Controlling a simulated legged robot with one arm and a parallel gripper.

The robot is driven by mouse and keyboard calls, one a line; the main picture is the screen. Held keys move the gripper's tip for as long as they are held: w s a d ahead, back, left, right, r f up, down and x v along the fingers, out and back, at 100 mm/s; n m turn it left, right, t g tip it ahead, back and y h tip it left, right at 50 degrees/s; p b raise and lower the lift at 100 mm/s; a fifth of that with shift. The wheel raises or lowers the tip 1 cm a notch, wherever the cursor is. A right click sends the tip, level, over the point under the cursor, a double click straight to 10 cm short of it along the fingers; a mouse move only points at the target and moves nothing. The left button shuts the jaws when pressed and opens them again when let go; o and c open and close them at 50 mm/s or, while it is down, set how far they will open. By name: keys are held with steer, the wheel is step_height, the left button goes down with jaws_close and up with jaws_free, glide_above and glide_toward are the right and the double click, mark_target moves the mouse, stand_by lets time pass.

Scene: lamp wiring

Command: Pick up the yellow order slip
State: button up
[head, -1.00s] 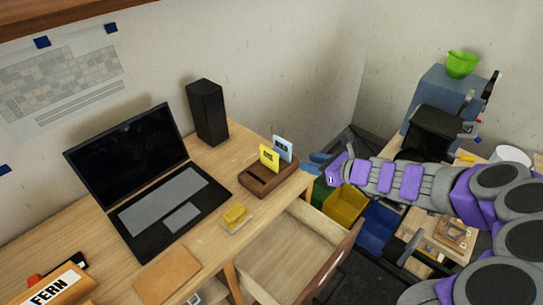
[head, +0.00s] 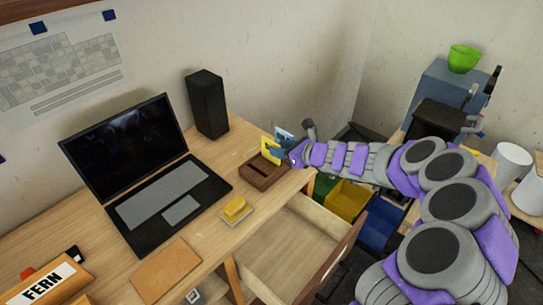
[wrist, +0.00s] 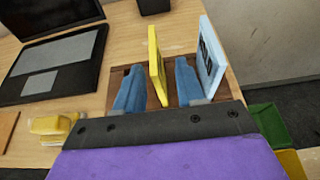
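The yellow order slip (wrist: 156,65) stands upright in a brown wooden holder (wrist: 117,83) on the desk. In the wrist view my gripper (wrist: 158,82) is open, with one blue finger on each side of the yellow slip and a visible gap on both sides. A light blue slip (wrist: 211,57) stands just right of the right finger. In the head view my gripper (head: 276,150) is at the holder (head: 262,174) and partly covers the yellow slip (head: 266,146) and the blue slip (head: 285,134).
A laptop (head: 150,175), a black speaker (head: 207,104) and a yellow block on a pad (head: 235,210) are on the desk. An open drawer (head: 285,250) juts out below the front edge. Colored bins (head: 347,200) stand beyond the desk's right end.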

steer(key=x, duration=0.2)
steer(key=b+x, duration=0.1)
steer(key=x, duration=0.1)
steer(key=shift+s+a+f, duration=0.2)
steer(key=shift+f, duration=0.05)
steer(key=shift+w+a, duration=0.25)
steer(key=shift+a, duration=0.1)
steer(key=shift+d, duration=0.1)
steer(key=shift+d, duration=0.1)
steer(key=shift+c, duration=0.4)
jaws_close()
